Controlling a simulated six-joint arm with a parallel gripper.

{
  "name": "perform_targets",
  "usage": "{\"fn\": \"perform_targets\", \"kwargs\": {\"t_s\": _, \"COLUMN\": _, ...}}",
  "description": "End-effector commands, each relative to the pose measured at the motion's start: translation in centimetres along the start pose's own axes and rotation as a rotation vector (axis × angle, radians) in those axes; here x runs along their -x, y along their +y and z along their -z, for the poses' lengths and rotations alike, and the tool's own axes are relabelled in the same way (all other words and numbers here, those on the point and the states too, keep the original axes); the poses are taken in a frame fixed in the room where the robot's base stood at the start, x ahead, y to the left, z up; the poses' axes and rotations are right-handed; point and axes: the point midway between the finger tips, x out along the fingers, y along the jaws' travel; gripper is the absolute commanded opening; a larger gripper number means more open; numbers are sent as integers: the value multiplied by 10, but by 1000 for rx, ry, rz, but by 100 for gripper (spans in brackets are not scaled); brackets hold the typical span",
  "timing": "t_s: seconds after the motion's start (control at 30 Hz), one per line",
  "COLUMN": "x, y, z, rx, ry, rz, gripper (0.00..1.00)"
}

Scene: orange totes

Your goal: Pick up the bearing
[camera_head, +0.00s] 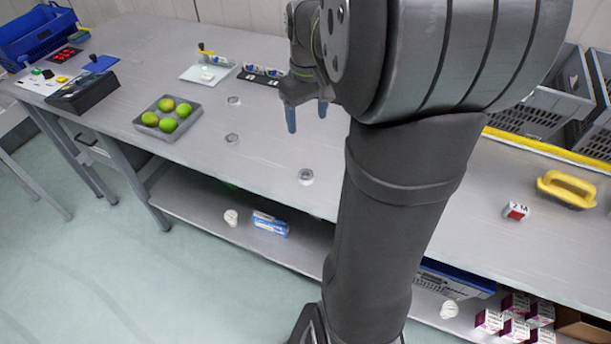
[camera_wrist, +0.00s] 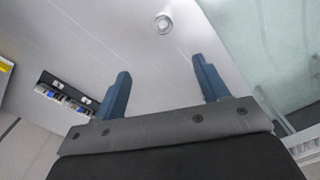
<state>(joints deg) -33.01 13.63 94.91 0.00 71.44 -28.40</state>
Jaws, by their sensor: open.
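Three small grey ring-shaped pieces lie on the grey bench in the head view: a far ring (camera_head: 233,100), a middle ring (camera_head: 232,138) and a near ring (camera_head: 305,176) close to the front edge. Any of them may be the bearing. My gripper (camera_head: 307,113) hangs above the bench with its blue fingers apart and nothing between them. In the wrist view, one round bearing (camera_wrist: 163,24) lies flat on the bench, beyond the open fingertips of my gripper (camera_wrist: 162,68) and roughly centred between them. I cannot tell for certain which ring this is.
A grey tray of green fruit (camera_head: 168,118) stands left of the rings. A white board (camera_head: 208,73) and a dark strip with switches (camera_head: 260,74) lie behind. Bench around the near ring is clear.

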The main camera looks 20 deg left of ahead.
Motion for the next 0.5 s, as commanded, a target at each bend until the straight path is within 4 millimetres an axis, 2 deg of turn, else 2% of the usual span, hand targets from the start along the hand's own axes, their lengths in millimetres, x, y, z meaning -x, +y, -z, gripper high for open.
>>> {"fn": "perform_targets", "kwargs": {"t_s": 0.1, "x": -5, "y": 0, "z": -1, "rx": 106, "ry": -1, "rz": 1, "gripper": 67}}
{"fn": "perform_targets", "kwargs": {"t_s": 0.27, "x": -15, "y": 0, "z": -1, "rx": 156, "ry": -2, "rz": 1, "gripper": 67}}
{"fn": "perform_targets", "kwargs": {"t_s": 0.37, "x": -31, "y": 0, "z": -2, "rx": 157, "ry": -4, "rz": 2, "gripper": 67}}
{"fn": "perform_targets", "kwargs": {"t_s": 0.5, "x": -62, "y": -1, "z": -2, "rx": 156, "ry": -5, "rz": 3, "gripper": 67}}
